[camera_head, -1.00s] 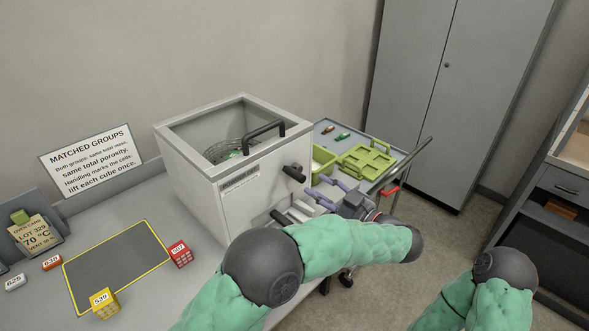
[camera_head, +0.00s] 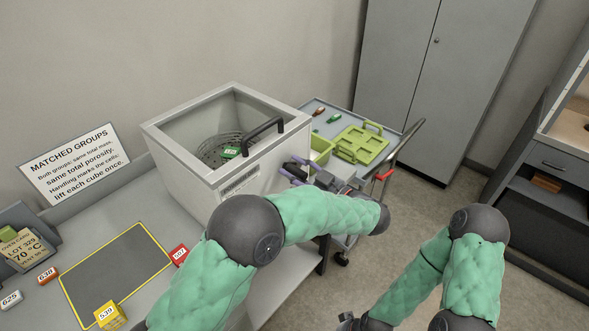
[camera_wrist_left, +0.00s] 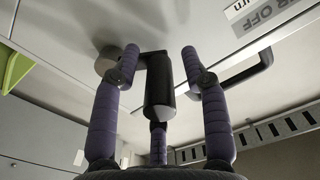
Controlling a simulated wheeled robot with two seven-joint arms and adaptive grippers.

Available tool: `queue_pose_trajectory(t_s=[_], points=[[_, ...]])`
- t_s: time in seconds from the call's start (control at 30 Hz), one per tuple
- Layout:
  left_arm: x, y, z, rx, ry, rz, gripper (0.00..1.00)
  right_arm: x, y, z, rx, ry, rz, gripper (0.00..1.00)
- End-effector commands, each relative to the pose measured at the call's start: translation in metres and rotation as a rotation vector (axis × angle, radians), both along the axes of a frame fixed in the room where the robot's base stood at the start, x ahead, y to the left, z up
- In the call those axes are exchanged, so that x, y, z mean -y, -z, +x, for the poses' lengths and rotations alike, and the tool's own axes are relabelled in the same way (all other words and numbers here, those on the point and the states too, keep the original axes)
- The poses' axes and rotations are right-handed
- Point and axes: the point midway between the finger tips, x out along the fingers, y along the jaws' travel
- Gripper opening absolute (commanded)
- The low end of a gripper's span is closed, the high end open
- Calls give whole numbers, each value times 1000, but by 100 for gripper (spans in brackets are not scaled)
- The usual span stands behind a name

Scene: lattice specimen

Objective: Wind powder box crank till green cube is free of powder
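The powder box (camera_head: 190,170) is a pale box with a clear-looking window on top and a black bar handle. The green cube (camera_head: 231,152) lies in a perforated basket (camera_head: 210,148) inside it; powder cannot be made out. My left gripper (camera_head: 297,169) is at the box's right front. In the left wrist view its purple fingers (camera_wrist_left: 160,62) stand apart around the black crank handle (camera_wrist_left: 160,88), with gaps showing at the sides. The crank is hidden in the head view. My right gripper (camera_head: 350,322) is partly cut off at the bottom edge.
A cart (camera_head: 330,125) with a green tray (camera_head: 362,143) stands right of the box. A grey cabinet (camera_head: 430,90) stands behind; floor is open at right.

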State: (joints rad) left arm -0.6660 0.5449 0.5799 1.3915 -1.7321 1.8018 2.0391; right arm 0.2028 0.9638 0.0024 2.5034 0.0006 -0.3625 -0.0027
Motion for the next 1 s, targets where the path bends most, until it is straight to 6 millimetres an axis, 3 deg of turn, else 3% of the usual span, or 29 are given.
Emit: queue_pose_trajectory(t_s=[0.03, 0.13, 0.57, 1.0], points=[[0, 0, 0, 0, 0, 0, 26, 0, 0, 0, 0, 0, 0, 46], [0, 0, 0, 0, 0, 0, 0, 0, 0, 0, 0, 0, 0, 46], [1, -3, 2, -42, -1, 31, 0, 0, -1, 0, 0, 0, 0, 46], [8, -16, 12, -289, 0, 210, 0, 0, -8, 0, 0, 0, 0, 46]])
